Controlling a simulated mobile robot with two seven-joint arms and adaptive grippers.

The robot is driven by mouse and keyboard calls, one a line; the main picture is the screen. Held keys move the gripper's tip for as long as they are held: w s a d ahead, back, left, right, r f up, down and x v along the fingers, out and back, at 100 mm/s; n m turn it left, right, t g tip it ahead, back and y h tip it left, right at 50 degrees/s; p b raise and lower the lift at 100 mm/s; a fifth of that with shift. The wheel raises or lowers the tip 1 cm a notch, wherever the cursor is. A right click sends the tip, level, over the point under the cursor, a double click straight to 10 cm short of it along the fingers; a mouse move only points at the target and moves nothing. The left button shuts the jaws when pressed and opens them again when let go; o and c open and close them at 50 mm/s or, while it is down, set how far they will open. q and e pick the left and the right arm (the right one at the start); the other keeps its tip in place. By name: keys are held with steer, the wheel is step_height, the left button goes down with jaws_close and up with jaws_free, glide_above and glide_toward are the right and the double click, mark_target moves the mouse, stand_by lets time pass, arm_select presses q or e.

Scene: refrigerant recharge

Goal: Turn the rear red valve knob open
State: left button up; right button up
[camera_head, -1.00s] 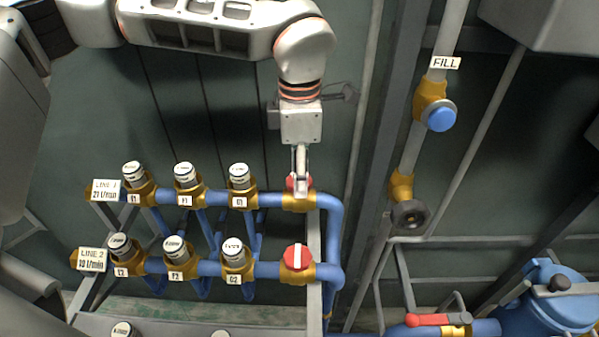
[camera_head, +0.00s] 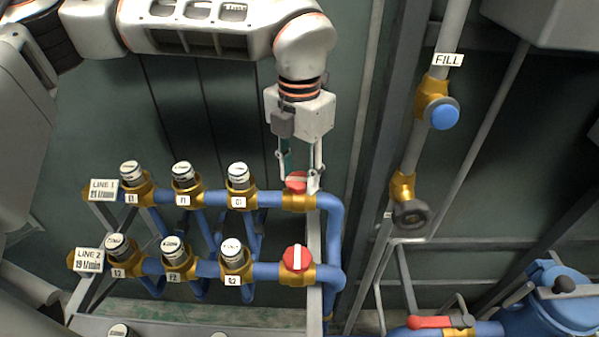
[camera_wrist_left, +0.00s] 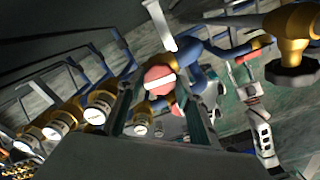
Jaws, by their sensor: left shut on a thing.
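The rear red valve knob (camera_head: 297,183) sits on a brass valve at the right end of the upper blue pipe, LINE 1. My left gripper (camera_head: 299,178) reaches down from above and is shut on this knob, one finger on either side. The fingers partly cover the knob; a pale bar shows across its top. In the left wrist view a red knob (camera_wrist_left: 159,81) with a white bar shows between the fingers. The front red knob (camera_head: 297,258) on LINE 2 stands free, its white bar pointing up and down in the head view. My right gripper is not in view.
Several capped brass fittings (camera_head: 238,180) stand along both pipes, left of the knobs. A FILL pipe with a blue knob (camera_head: 443,114) and a dark handwheel (camera_head: 410,214) stands to the right. A red lever (camera_head: 440,321) is at lower right.

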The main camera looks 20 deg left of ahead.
mark_target(299, 180)
arm_select(q)
steer(key=shift+n, duration=0.5)
steer(key=o, duration=1.1)
steer(key=shift+r, duration=0.1)
step_height(299, 180, up, 12)
steer(key=shift+s, duration=0.1)
